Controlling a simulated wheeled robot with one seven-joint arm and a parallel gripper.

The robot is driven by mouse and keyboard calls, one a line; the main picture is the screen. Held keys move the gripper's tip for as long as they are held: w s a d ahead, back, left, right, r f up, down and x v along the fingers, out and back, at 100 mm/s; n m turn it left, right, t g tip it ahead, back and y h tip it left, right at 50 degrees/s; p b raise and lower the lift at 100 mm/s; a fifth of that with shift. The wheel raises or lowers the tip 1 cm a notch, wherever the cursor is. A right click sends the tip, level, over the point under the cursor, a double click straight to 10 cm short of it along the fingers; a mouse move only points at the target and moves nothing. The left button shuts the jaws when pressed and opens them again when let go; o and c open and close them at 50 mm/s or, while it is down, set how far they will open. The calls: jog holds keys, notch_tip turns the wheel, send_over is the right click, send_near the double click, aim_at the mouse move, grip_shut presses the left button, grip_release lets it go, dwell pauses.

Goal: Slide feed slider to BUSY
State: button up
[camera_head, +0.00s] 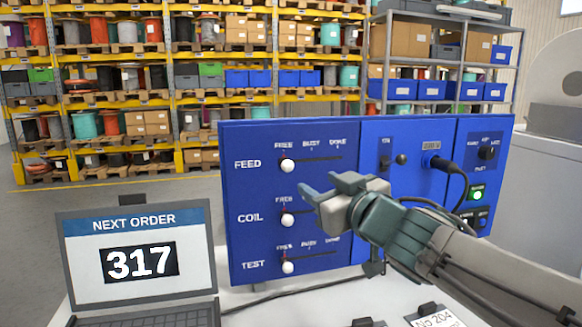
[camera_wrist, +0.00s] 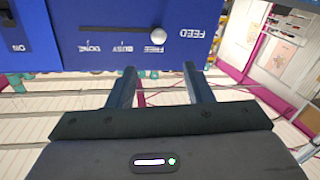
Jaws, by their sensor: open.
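The FEED slider has a round white knob (camera_head: 287,165) at the left end of its dark slot, under FREE; BUSY and DONE are marked further right. The same knob (camera_wrist: 158,36) shows upside down in the wrist view, by the FREE label. My gripper (camera_head: 325,190) is in front of the blue panel (camera_head: 240,190), below and right of the FEED knob in the head view. In the wrist view my gripper (camera_wrist: 161,82) is open and empty, its two fingers on either side of the knob's line, with the knob beyond their tips and apart from them.
The COIL knob (camera_head: 287,219) and TEST knob (camera_head: 288,267) sit below, both near FREE; my gripper and arm hide part of the COIL row. A black cable (camera_head: 463,181) plugs in at the right. A laptop (camera_head: 138,255) showing 317 stands left.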

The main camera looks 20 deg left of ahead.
aim_at(290, 166)
jog(key=x, duration=1.3)
jog(key=shift+w, duration=0.15)
grip_shut()
